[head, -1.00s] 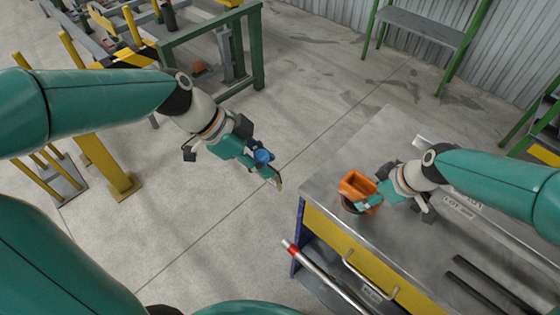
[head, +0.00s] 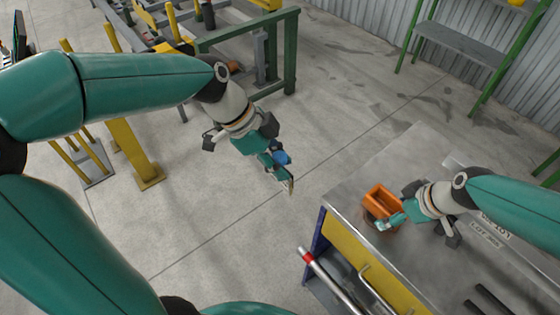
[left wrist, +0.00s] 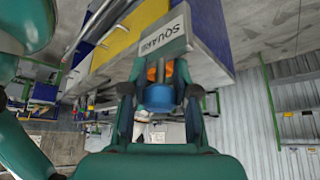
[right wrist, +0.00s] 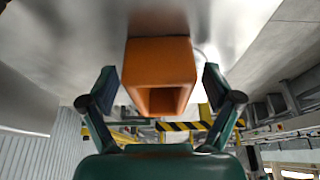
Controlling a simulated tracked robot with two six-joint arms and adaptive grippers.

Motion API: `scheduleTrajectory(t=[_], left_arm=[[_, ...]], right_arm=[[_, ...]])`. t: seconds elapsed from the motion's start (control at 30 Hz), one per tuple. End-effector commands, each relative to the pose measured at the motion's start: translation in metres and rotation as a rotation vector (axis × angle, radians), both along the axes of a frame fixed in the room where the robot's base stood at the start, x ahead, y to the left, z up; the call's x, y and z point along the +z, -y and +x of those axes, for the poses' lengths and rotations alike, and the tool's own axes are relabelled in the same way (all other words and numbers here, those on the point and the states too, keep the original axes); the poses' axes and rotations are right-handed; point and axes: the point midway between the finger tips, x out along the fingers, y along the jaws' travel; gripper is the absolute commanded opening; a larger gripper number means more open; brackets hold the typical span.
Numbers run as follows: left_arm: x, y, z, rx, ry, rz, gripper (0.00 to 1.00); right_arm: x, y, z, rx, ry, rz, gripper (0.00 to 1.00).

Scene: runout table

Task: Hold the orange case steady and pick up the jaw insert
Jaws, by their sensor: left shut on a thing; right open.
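The orange case (head: 381,199) is an open box near the table's left corner. It shows large in the right wrist view (right wrist: 160,68), its opening facing that camera. My right gripper (head: 391,220) is open at the case, with a finger on either side; in the right wrist view gaps show between fingers and case. My left gripper (head: 287,183) hangs over the floor left of the table, shut on a blue round thing (head: 281,157). In the left wrist view this blue thing (left wrist: 160,97) has a grey stem. I cannot make out a jaw insert for certain.
The grey steel table (head: 375,165) has a yellow drawer front (head: 350,252). A dark round thing (head: 372,222) is by the case. A pale bar with a red band (head: 307,256) juts out at the front left. Dark bars (head: 490,298) lie at right.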

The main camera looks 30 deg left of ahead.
Motion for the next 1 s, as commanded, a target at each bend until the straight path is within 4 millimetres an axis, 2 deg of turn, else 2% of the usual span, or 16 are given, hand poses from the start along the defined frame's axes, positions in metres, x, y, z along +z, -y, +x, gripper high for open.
scheduleTrajectory(t=[0.2,0.37,0.8,1.0], left_arm=[[0.001,0.000,0.000,0.001,0.002,-0.001,0.00],[0.001,0.000,0.001,0.001,0.002,-0.001,0.00],[0.001,0.000,0.001,0.001,0.002,-0.001,0.00],[0.001,0.000,0.001,0.001,0.002,-0.001,0.00]], right_arm=[[0.003,0.001,0.000,-0.001,0.002,0.000,0.89],[0.016,0.006,-0.001,-0.001,0.003,0.001,0.89],[0.088,0.035,-0.010,-0.002,0.004,0.002,0.89],[0.107,0.042,-0.012,0.000,0.001,0.001,0.89]])
